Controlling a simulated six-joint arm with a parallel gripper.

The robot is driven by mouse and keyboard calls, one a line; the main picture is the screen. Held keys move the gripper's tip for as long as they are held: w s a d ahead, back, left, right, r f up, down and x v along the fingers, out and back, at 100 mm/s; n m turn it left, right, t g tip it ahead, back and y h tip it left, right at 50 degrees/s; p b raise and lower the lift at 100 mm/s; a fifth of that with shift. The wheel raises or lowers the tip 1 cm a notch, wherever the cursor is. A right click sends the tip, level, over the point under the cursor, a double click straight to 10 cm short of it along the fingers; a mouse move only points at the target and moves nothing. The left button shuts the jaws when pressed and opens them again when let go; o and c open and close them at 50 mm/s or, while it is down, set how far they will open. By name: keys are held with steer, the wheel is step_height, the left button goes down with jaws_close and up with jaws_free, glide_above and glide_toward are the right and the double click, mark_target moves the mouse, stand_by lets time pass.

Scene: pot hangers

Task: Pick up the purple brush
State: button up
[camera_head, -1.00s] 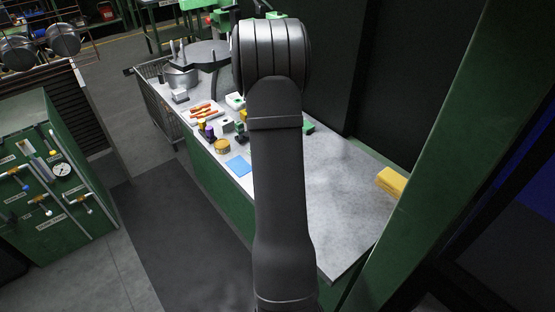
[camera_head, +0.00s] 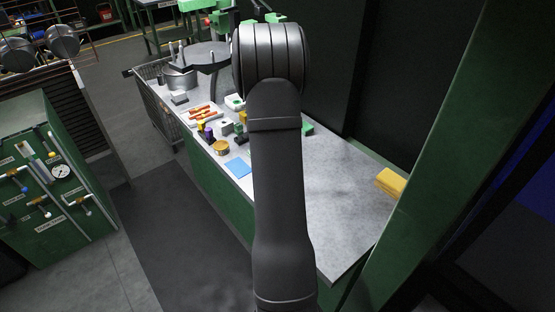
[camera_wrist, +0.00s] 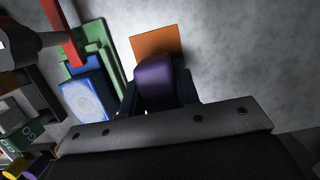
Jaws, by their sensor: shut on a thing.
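The purple brush (camera_wrist: 155,84) shows in the wrist view as a rounded purple block between the dark fingers of my gripper (camera_wrist: 160,92). My gripper is shut on it. The lower end of the brush is hidden by the gripper body. Whether the brush touches the grey surface below cannot be told. In the head view my own arm hides the gripper and the held brush.
The grey worktop (camera_head: 330,215) holds a blue sheet (camera_head: 238,167), a round tan tin (camera_head: 221,147), a tray of red items (camera_head: 203,113) and a yellow block (camera_head: 391,183). An orange square (camera_wrist: 157,44) and a blue block (camera_wrist: 88,97) lie near the gripper.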

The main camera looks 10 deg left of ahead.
steer(key=shift+r, duration=0.45)
step_height(320, 180, up, 3)
steer(key=shift+f, duration=0.1)
steer(key=s+d+r, duration=0.4)
steer(key=d+r, duration=0.3)
steer(key=d, duration=0.3)
steer(key=shift+s+d, duration=0.3)
steer(key=shift+s, duration=0.1)
